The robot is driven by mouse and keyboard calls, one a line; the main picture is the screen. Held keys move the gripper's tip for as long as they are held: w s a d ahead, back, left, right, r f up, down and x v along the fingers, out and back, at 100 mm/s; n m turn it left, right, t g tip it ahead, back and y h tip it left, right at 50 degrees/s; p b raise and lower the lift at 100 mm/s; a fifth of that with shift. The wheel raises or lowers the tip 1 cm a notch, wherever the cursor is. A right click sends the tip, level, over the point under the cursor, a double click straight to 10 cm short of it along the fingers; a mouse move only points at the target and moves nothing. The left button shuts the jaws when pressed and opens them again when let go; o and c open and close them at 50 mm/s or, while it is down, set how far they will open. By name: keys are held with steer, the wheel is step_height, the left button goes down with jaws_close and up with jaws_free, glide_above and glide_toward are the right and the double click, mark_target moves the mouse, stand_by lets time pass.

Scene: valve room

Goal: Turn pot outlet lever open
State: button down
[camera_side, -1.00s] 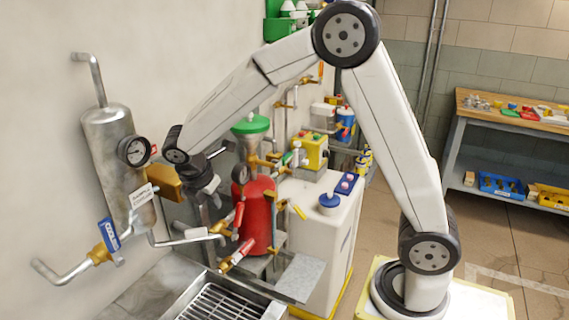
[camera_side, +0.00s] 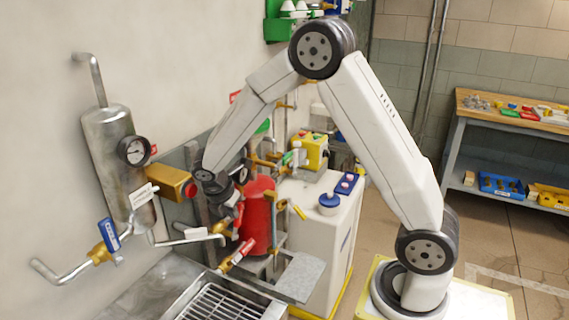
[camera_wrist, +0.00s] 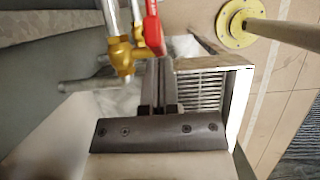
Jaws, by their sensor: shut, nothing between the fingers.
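A red pot (camera_side: 257,215) stands behind the steel sink in the side view, partly hidden by my wrist. A red lever with a brass valve (camera_side: 225,266) sits low at the pot's front. In the wrist view a brass valve (camera_wrist: 122,54) with a red lever (camera_wrist: 153,30) is just beyond my fingers. My gripper (camera_wrist: 160,62) is shut and empty, its tips close to the lever's near end. I cannot tell if they touch. In the side view my gripper (camera_side: 228,222) is beside the pot, its fingers hard to make out.
A steel sink with a grate (camera_side: 220,303) lies below. A steel tank with a gauge (camera_side: 133,151) and a blue-handled valve (camera_side: 108,238) are on the left wall. A white cabinet (camera_side: 315,225) stands right of the pot. The floor at right is mostly clear.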

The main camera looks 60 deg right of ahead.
mark_target(244, 204)
steer(key=shift+d, duration=0.45)
stand_by(0.5)
steer(key=shift+d+f, duration=0.1)
steer(key=shift+d, duration=0.7)
steer(key=shift+d+f, duration=0.3)
steer(key=shift+d, duration=0.35)
steer(key=shift+d+f, duration=0.25)
steer(key=shift+d, duration=0.35)
steer(key=shift+d+f, duration=1.65)
steer(key=shift+f, duration=0.3)
steer(key=shift+s+f, duration=0.1)
steer(key=v, duration=0.8)
